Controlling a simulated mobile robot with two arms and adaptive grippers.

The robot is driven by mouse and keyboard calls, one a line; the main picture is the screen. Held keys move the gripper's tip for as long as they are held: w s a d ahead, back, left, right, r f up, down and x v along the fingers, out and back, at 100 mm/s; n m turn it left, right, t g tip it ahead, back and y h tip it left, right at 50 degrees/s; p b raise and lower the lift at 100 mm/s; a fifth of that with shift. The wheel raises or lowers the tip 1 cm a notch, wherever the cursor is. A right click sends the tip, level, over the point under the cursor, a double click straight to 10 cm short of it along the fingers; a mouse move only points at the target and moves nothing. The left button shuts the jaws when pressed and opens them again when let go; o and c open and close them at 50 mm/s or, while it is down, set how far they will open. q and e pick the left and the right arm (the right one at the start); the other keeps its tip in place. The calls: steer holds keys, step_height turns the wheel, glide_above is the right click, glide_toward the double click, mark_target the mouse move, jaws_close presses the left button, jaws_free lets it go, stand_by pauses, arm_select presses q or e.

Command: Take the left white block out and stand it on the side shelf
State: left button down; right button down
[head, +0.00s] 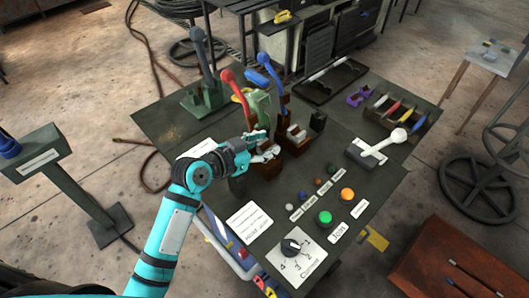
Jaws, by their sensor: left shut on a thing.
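My left gripper (261,145) reaches in over the dark table and is shut on the left white block (267,154). The block shows only partly beside the fingers, at the left one of two brown holders (267,168). I cannot tell whether it is still seated there or lifted clear. A second white block (297,133) sits in the right brown holder. My right gripper is out of view. I cannot tell for sure which surface is the side shelf.
Red (232,80) and blue (268,66) levers stand close behind the gripper. A white-knobbed lever (385,142) and a rack of coloured handles (396,108) are to the right. Buttons (325,217) and a dial (291,246) are in front. A pedestal (42,158) stands at left.

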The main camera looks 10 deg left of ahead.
arm_select(q)
steer(key=s+a+r+b, duration=0.1)
steer(key=s+a, duration=0.2)
steer(key=s, duration=0.4)
steer(key=s+a+b, duration=0.2)
steer(key=s+a, duration=0.2)
steer(key=s, duration=0.3)
steer(key=shift+s+r, duration=0.2)
steer(key=shift+r, duration=0.15)
